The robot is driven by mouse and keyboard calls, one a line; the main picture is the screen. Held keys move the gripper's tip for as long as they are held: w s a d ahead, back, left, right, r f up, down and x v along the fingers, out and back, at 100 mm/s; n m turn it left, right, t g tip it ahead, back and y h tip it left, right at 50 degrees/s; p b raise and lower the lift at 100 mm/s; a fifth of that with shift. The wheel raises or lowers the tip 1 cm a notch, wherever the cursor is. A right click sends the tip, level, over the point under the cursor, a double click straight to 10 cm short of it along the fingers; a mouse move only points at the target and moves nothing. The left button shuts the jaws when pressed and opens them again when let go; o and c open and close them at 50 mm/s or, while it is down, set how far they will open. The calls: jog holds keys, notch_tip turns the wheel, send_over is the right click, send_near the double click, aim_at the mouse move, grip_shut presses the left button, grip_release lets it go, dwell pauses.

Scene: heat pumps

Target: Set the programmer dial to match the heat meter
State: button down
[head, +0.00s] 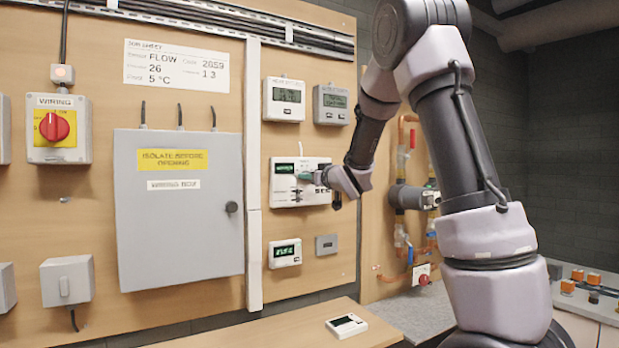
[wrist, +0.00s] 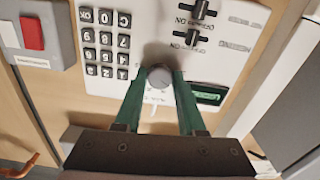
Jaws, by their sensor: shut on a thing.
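The programmer (head: 284,194) is a white wall panel at the middle of the head view. In the wrist view its face (wrist: 148,18) appears upside down, with a round grey dial (wrist: 159,77) and a small green display (wrist: 208,94). My gripper (head: 306,176) is at the panel. In the wrist view its two green fingers are shut on the dial, one on each side.
The programmer also carries a keypad (wrist: 105,42) and two black sliders (wrist: 192,38). A grey box with a red switch (wrist: 32,34) is beside it. A grey meter (head: 331,104), a lower white unit (head: 285,253) and a grey cabinet (head: 180,245) are nearby.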

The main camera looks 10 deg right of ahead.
jog(key=shift+n, duration=3.8)
jog(key=c, duration=0.8)
grip_release()
jog(key=shift+o, duration=0.2)
jog(key=shift+s, duration=0.1)
